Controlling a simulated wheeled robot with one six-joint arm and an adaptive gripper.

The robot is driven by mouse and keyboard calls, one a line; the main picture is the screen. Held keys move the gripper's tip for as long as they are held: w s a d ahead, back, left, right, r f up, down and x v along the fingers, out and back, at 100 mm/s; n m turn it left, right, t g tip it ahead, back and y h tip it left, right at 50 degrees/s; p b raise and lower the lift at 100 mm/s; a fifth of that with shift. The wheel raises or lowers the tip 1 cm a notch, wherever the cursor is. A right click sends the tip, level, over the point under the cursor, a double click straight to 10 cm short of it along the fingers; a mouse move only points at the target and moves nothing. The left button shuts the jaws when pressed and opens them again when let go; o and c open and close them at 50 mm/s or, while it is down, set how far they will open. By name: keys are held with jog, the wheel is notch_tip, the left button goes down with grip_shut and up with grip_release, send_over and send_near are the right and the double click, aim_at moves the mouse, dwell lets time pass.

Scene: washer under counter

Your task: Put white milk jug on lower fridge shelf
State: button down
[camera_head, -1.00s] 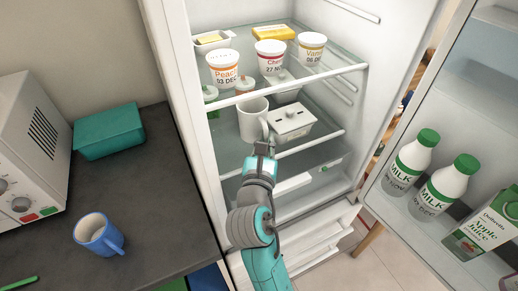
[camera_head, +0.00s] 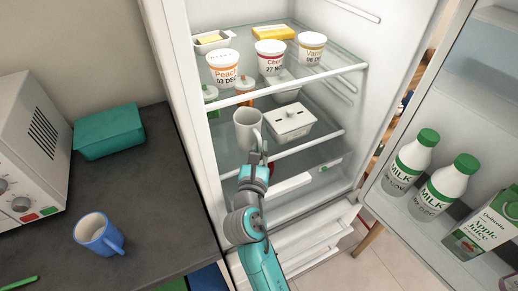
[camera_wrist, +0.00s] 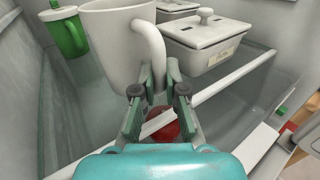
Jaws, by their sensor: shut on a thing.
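The white milk jug (camera_head: 245,131) is upright or nearly so at the front left of the lower glass shelf (camera_head: 233,158) in the open fridge. My gripper (camera_head: 261,157) reaches in from the front and is shut on the jug's handle. In the wrist view the jug (camera_wrist: 116,45) fills the upper left, its handle between my gripper's fingertips (camera_wrist: 159,76). I cannot tell whether the jug's base touches the shelf.
A lidded white dish (camera_head: 291,122) stands close to the jug's right. A green jar (camera_wrist: 70,32) and an orange jar (camera_head: 246,98) stand behind it. Yogurt cups (camera_head: 270,57) are on the shelf above. The open door (camera_head: 455,95) is at right.

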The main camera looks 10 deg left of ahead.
jog(key=shift+w+a+f, duration=0.1)
jog(key=shift+w+f, duration=0.05)
jog(key=shift+f, duration=0.1)
jog(key=c, duration=1.2)
grip_release()
jog(key=s, duration=1.2)
